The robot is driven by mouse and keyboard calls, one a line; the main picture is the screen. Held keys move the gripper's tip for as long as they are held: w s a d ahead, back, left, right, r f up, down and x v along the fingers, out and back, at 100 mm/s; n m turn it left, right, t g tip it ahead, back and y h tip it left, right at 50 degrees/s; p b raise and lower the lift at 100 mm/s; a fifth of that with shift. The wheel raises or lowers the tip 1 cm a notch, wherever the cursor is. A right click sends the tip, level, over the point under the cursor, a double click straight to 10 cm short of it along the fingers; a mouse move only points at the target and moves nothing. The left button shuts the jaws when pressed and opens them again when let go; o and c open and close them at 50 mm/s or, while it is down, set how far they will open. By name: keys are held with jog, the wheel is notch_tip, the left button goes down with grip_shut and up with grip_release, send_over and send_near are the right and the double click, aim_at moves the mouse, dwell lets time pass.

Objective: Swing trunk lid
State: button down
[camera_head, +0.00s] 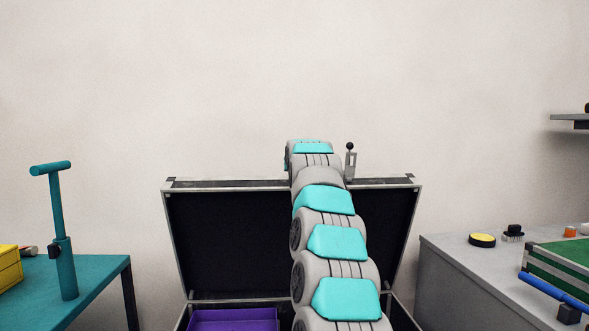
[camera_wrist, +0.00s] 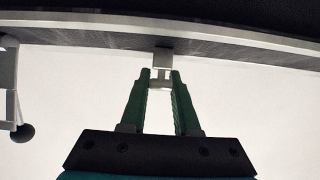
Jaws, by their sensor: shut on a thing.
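The trunk lid (camera_head: 240,240) stands open and upright in the head view, its dark inner side facing me. Its metal-edged rim also crosses the top of the wrist view (camera_wrist: 90,30). My arm reaches over the lid's top edge, which hides my gripper in the head view. In the wrist view, the green fingers of my gripper (camera_wrist: 160,80) are shut on a small metal latch tab (camera_wrist: 162,62) at the lid's rim. The trunk's lower part holds a purple bin (camera_head: 233,320); most of the base is cut off below.
A ball-topped lever (camera_head: 350,160) stands at the rim right of my arm. A teal table (camera_head: 95,275) with a teal post (camera_head: 62,240) is at left. A grey counter (camera_head: 465,255) with several small items is at right. A plain wall is behind.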

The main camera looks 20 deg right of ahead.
jog(key=shift+d, duration=0.1)
jog(key=c, duration=0.6)
grip_release()
jog(key=shift+w, duration=0.1)
jog(key=shift+c, duration=0.2)
jog(key=shift+b+v, duration=0.4)
jog(key=shift+v, duration=0.55)
jog(key=b+v, duration=0.1)
jog(key=v, duration=0.5)
jog(key=shift+f, duration=0.1)
